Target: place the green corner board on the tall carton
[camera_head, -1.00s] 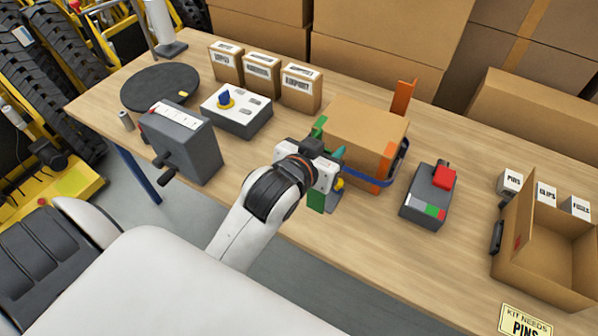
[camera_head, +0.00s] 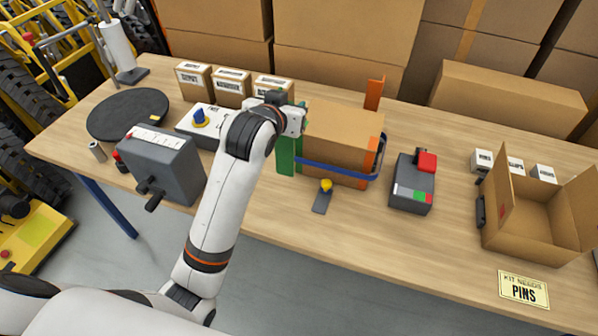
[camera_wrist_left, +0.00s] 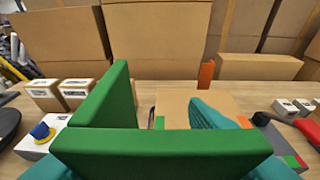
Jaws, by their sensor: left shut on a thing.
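The tall carton (camera_head: 342,128) stands on the table, with orange boards on its right-hand corners and a blue strap (camera_head: 335,172) around its front and right. The green corner board (camera_head: 287,156) is upright at the carton's front left corner, held in my left gripper (camera_head: 291,126). I cannot tell whether it touches the carton. In the left wrist view the green corner board (camera_wrist_left: 140,155) fills the lower left, its two flanges forming an angle. A teal finger (camera_wrist_left: 212,114) shows beside it, with the carton (camera_wrist_left: 176,104) beyond. My right gripper is out of view.
A grey tool with a yellow knob (camera_head: 325,187) lies in front of the carton. A grey device with a red top (camera_head: 413,182) stands to its right, a white control box (camera_head: 200,118) to its left. An open carton (camera_head: 530,222) is at far right. The front table strip is mostly clear.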

